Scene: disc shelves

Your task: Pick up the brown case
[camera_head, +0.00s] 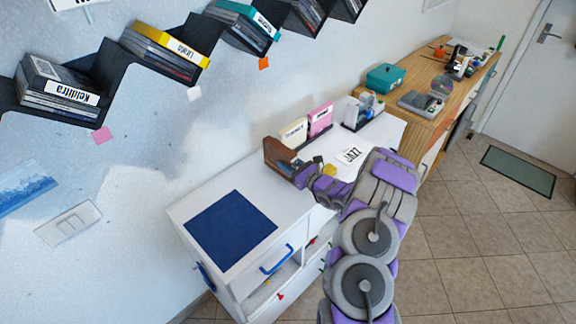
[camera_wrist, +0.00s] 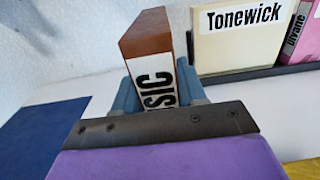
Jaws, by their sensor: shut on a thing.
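The brown case (camera_wrist: 146,36) stands upright in the wrist view, with a white label on its front that ends in "SIC". My gripper (camera_wrist: 158,90) is shut on it, with one blue-grey finger on each side. The lower part of the case is hidden behind my gripper's dark plate. In the head view the brown case (camera_head: 276,153) shows at the end of my purple and grey arm, at the back of the white cabinet top. My gripper (camera_head: 296,172) is at its right side there. I cannot tell whether the case touches the cabinet top.
A blue mat (camera_head: 230,230) lies left on the white cabinet (camera_head: 188,212). A cream case (camera_head: 293,132) and a pink case (camera_head: 320,118) stand in a dark rack behind. A "JAZZ" card (camera_head: 352,154) lies to the right. Zigzag shelves (camera_head: 108,70) hold discs above.

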